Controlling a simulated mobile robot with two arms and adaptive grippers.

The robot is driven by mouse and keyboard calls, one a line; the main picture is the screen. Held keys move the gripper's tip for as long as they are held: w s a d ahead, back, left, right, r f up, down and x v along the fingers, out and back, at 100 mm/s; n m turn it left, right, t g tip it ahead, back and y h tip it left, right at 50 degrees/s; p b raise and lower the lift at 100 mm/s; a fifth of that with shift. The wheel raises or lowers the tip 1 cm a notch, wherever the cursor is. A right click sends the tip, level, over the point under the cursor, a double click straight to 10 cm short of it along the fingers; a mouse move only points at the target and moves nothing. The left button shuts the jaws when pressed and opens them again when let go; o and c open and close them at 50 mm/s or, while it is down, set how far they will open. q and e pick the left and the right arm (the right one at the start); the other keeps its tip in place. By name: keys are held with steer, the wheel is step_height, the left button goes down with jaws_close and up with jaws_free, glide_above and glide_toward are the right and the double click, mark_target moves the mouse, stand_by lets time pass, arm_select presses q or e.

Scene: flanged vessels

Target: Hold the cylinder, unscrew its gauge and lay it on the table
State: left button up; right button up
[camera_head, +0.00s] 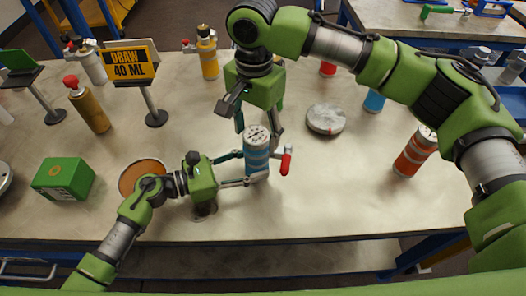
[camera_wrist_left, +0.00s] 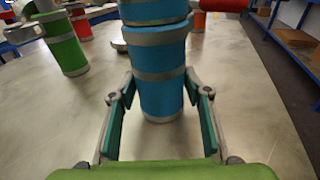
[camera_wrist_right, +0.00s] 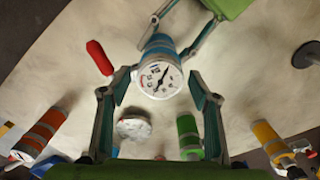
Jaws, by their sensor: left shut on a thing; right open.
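The blue cylinder (camera_head: 257,160) stands upright on the table, with grey bands and a red-handled side part (camera_head: 286,160). Its round white gauge (camera_head: 256,135) is on top, dial up; the dial and needle show clearly in the right wrist view (camera_wrist_right: 160,80). My left gripper (camera_head: 251,166) is shut on the cylinder's body from the left side; the left wrist view shows its fingers on either side of the blue body (camera_wrist_left: 160,95). My right gripper (camera_head: 259,130) points down from above, open, with its fingers on either side of the gauge and apart from it.
A grey round disc (camera_head: 325,118) lies right of the cylinder. An orange cylinder (camera_head: 415,151) stands farther right. A copper-coloured disc (camera_head: 143,176), a green box (camera_head: 64,179) and a "DRAW 40 ML" sign (camera_head: 129,64) are at left. The table (camera_head: 330,200) is bare at front right.

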steer(key=m, duration=0.9)
steer(key=shift+m, duration=0.4)
steer(key=shift+c, duration=0.3)
steer(key=c, duration=1.1)
steer(key=n, duration=0.6)
steer(key=shift+n, duration=0.3)
steer(key=n, duration=0.7)
steer(key=shift+n, duration=0.3)
